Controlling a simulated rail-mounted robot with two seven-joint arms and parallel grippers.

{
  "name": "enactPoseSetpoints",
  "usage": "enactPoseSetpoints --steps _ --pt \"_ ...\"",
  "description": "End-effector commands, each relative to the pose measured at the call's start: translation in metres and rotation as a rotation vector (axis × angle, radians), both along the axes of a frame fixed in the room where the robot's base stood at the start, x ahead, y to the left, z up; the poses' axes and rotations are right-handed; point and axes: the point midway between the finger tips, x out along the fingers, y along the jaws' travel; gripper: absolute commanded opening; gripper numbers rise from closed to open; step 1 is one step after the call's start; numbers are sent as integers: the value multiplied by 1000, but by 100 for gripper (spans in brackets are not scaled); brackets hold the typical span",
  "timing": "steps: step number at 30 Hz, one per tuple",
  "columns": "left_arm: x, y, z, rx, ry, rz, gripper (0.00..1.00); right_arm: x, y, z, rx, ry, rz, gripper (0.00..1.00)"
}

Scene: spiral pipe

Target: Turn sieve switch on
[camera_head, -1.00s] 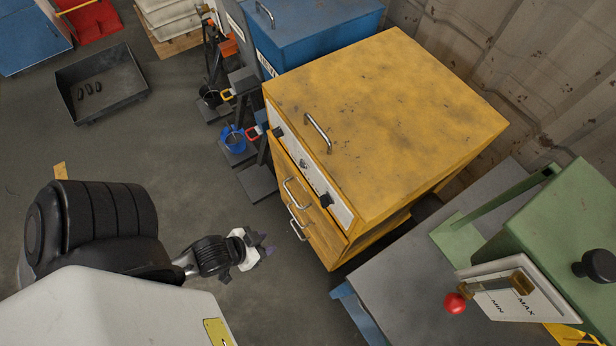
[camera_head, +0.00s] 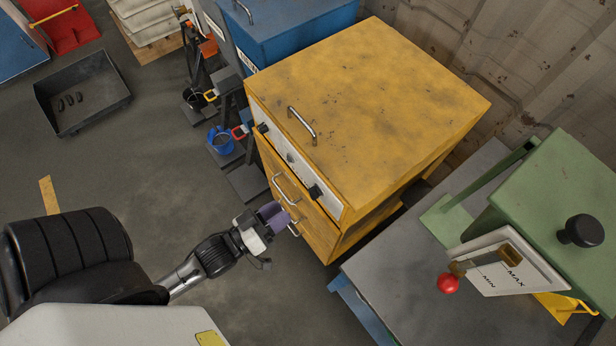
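The yellow cabinet (camera_head: 375,95) has a white panel (camera_head: 291,158) along its upper front edge. Black knobs sit on this panel, one at the far left end (camera_head: 263,128) and one near the right end (camera_head: 315,192). I cannot read any label, so which one is the sieve switch is unclear. My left gripper (camera_head: 277,216), with purple fingers, is low in front of the cabinet, beside the lower drawer handle in the picture. It is below the panel and apart from the knobs. Whether its fingers are parted is too small to tell. My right gripper is out of view.
The cabinet front has metal handles (camera_head: 285,189), and another handle (camera_head: 301,126) is on top. A grey table (camera_head: 400,262) with a green machine (camera_head: 560,190) and red-knobbed lever (camera_head: 448,283) stands at right. Open floor (camera_head: 170,170) lies left of the cabinet.

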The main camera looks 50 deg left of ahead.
Motion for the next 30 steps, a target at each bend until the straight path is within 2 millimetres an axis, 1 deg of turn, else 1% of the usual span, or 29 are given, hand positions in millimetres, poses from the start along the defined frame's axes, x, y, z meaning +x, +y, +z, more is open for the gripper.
enactPoseSetpoints --steps 1,6,12,15,21,30 --pt "11 -1 0 0 -6 0 37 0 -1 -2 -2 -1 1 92" --pt "41 -4 0 0 -5 1 37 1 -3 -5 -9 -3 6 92" --pt "69 -7 0 2 -2 0 37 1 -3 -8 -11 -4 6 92" --pt "78 -8 0 2 -1 1 37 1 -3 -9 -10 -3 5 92" --pt "89 -9 0 2 1 0 37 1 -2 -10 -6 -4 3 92" --pt "91 -9 0 2 1 0 37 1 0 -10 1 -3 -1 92"
